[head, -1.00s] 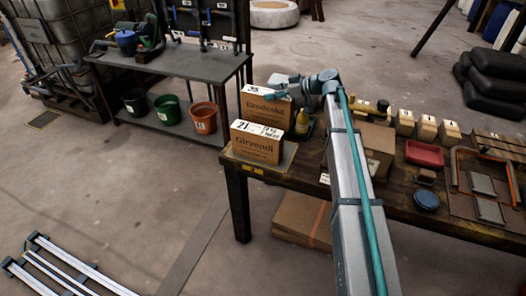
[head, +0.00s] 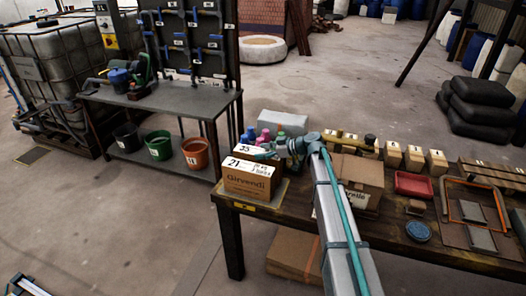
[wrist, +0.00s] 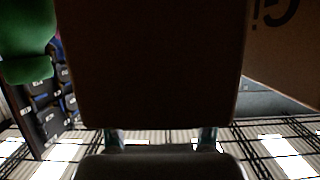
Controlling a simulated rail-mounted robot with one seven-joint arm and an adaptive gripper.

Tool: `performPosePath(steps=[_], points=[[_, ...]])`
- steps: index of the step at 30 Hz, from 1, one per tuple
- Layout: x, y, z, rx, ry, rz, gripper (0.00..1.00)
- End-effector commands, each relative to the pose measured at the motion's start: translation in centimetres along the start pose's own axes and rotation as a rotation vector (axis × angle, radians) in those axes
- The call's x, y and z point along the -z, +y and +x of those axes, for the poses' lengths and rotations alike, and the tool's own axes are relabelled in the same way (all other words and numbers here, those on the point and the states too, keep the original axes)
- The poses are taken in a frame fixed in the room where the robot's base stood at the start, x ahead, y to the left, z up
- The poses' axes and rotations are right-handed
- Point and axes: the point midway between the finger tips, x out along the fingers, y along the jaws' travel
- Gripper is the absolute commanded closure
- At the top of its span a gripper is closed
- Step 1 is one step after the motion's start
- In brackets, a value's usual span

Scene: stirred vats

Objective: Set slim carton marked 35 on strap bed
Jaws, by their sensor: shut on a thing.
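The slim carton marked 35 (head: 245,149) stands just behind the carton marked 21 (head: 248,182) on the left end of the table. Only its pale labelled top shows in the head view. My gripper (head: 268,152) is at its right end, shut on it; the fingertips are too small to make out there. In the wrist view the carton (wrist: 150,65) is a dark brown face filling the middle, with the fingers (wrist: 160,138) at its lower edge. Carton 21 (wrist: 285,45) shows upside down at the right. I cannot identify the strap bed with certainty.
Several coloured bottles (head: 265,137) and a grey block (head: 283,122) stand close behind. A pale railed frame (head: 20,284) is cut off at the lower left. Floor left of the table is clear.

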Motion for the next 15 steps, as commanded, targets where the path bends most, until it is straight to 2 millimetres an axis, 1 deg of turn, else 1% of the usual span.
performPosePath(steps=[5, 9, 10, 14, 15], points=[[0.18, 0.02, -0.04, -0.001, 0.003, 0.000, 1.00], [-0.06, 0.02, 0.05, -0.001, 0.003, 0.000, 1.00], [-0.18, 0.01, 0.08, -0.001, 0.000, 0.000, 0.36], [-0.10, 0.01, 0.04, 0.000, 0.000, 0.000, 0.15], [-0.10, 0.01, 0.04, 0.000, 0.000, 0.000, 0.13]])
